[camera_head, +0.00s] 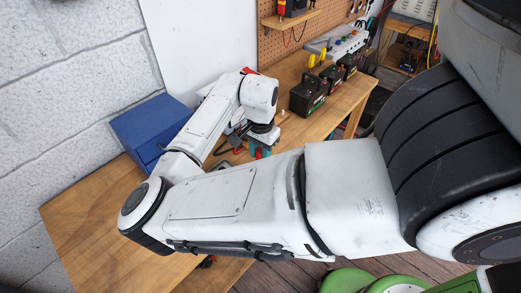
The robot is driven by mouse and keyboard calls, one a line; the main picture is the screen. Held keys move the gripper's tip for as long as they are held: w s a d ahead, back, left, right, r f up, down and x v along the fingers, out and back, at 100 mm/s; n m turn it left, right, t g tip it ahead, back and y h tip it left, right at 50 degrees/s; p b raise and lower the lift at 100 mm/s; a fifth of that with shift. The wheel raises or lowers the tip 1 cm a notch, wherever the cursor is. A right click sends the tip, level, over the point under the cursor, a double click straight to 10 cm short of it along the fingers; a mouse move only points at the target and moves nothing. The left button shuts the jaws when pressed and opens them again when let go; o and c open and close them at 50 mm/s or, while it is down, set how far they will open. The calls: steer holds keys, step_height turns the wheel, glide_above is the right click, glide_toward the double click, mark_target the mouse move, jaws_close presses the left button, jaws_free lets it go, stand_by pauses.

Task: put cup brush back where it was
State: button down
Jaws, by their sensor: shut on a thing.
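My gripper (261,150) is at the end of my white arm, pointing down low over the wooden workbench (85,225). Only a small part of it shows, with teal pieces at its tip, above the upper edge of my forearm. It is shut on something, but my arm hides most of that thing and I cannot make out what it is. I cannot pick out the cup brush anywhere in this view.
A blue box (150,128) stands at the bench's back left. Black batteries (308,95) stand right of my gripper. A grey panel with coloured buttons (345,42) is farther back. A pegboard (300,45) with a shelf rises behind. The bench's front left is clear.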

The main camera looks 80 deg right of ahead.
mark_target(261, 150)
steer(key=shift+f, duration=0.2)
steer(key=c, duration=0.8)
jaws_free()
steer(key=shift+r, duration=0.1)
step_height(261, 150, up, 12)
steer(key=shift+r+b, duration=0.15)
steer(key=shift+b, duration=0.6)
